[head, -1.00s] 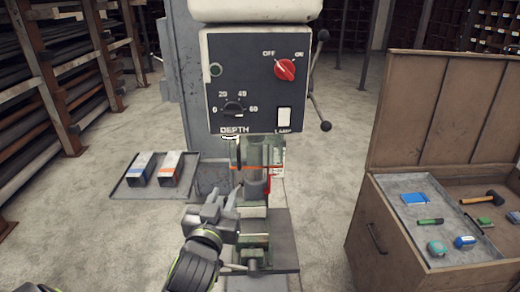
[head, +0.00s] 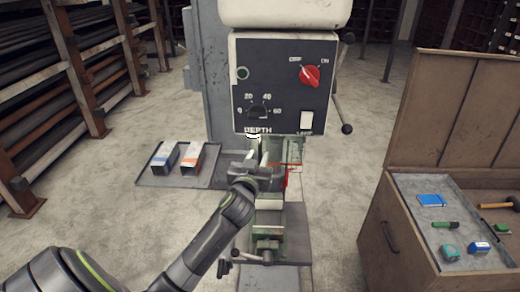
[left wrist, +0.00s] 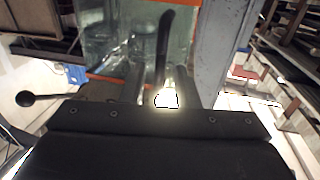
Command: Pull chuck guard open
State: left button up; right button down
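The chuck guard (head: 293,150) is a clear panel with an orange-red band, below the drill press head. My left gripper (head: 260,157) is in front of it and hides much of it in the head view. In the left wrist view, the clear guard (left wrist: 112,45) fills the upper middle, and a dark upright handle (left wrist: 164,45) stands in front of it. The fingers of my left gripper (left wrist: 166,82) are apart, with the handle's lower end between them; I cannot tell whether they touch it. My right gripper is in neither view.
The drill press panel (head: 283,85) with a red switch is just above my gripper. A tray (head: 150,180) with two boxes is at the left. A wooden chest (head: 400,225) with tools stands at the right. A feed lever (head: 346,128) sticks out right of the head.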

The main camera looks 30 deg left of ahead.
pick_arm(q)
jog(key=shift+p+x, duration=0.3)
jog(key=shift+x, duration=1.1)
jog(key=shift+c, duration=0.3)
grip_shut()
